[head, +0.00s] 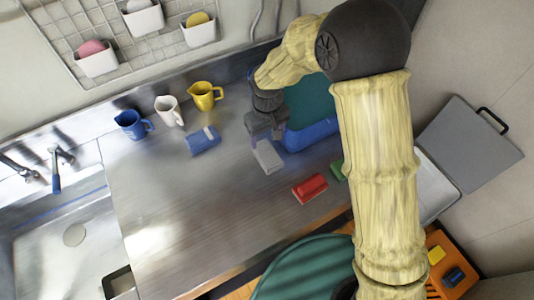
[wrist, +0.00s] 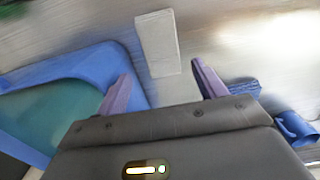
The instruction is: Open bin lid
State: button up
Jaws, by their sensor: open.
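The bin (head: 432,192) is a pale container at the right, partly hidden behind my arm. Its grey lid (head: 465,145) with a black handle (head: 492,119) stands raised, tilted back away from the bin's opening. My gripper (head: 262,135) is far from the lid, over the metal counter beside a blue tray. It is open and empty. In the wrist view its two purple fingers (wrist: 163,82) are spread apart, with a pale grey block (wrist: 158,42) ahead of them. The bin is not in the wrist view.
The blue tray (head: 313,133) with a green inside is partly behind my arm. A red block (head: 310,188) and a blue block (head: 203,140) lie on the counter. Blue, white and yellow (head: 206,96) jugs stand at the back.

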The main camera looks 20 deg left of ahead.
aim_at(267, 153)
jog(key=shift+f, duration=1.45)
jog(key=shift+f, duration=0.1)
jog(key=shift+s+f+p, duration=0.15)
jog(key=shift+f+p, duration=0.75)
jog(key=shift+f, duration=1.6)
jog(key=c, duration=0.8)
jog(key=shift+r, duration=0.1)
jog(key=shift+c, duration=0.2)
notch_tip(267, 153, up, 18)
jog(key=b, duration=0.2)
